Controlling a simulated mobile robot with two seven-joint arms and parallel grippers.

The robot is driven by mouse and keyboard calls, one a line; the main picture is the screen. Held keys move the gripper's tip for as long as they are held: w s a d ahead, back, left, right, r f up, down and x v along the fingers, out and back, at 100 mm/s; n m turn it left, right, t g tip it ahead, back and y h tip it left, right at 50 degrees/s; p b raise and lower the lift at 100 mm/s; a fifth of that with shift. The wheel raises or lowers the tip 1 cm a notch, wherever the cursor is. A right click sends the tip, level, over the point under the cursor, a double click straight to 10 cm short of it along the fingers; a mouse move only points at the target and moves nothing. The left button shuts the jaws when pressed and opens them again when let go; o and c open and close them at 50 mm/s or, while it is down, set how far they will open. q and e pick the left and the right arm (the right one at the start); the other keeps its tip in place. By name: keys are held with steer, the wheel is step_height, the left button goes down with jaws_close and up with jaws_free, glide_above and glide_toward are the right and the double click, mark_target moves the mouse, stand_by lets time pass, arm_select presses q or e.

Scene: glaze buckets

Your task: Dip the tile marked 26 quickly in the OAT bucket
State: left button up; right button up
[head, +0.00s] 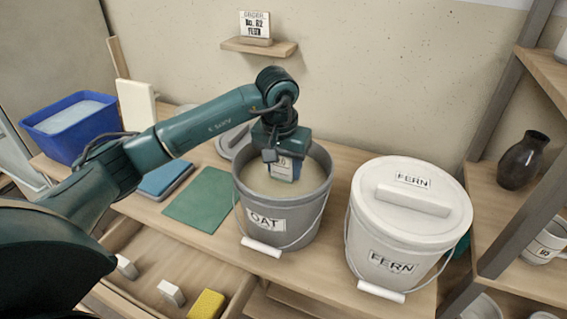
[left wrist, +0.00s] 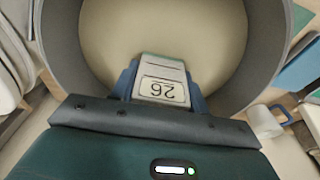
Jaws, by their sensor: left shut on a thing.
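The grey OAT bucket (head: 303,215) stands open on the table, with pale cream glaze (head: 262,182) inside. My left gripper (head: 284,158) points down inside the bucket's mouth, shut on a tile. The tile (left wrist: 163,82) shows the number 26 upside down in the left wrist view; it also shows small in the head view (head: 284,170). The tile is over or at the glaze; I cannot tell whether its lower edge is in it. The bucket wall (left wrist: 234,85) curves around it in the left wrist view. My right gripper is not in view.
A lidded white FERN bucket (head: 385,240) stands close right of the OAT bucket. A green mat (head: 200,200), a blue pad (head: 165,180) and a blue tub (head: 72,125) are at left. An open drawer (head: 150,270) lies in front. A dark vase (head: 523,160) is on the right shelf.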

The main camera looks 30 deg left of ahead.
mark_target(284, 179)
arm_select(q)
steer(key=shift+f+b, duration=1.35)
steer(key=shift+f, duration=0.6)
steer(key=shift+f, duration=0.1)
steer(key=shift+r+p, duration=1.8)
steer(key=shift+r, duration=1.35)
step_height(284, 179, up, 8)
steer(key=p, duration=0.5)
steer(key=shift+f, duration=0.15)
steer(key=shift+f, duration=0.1)
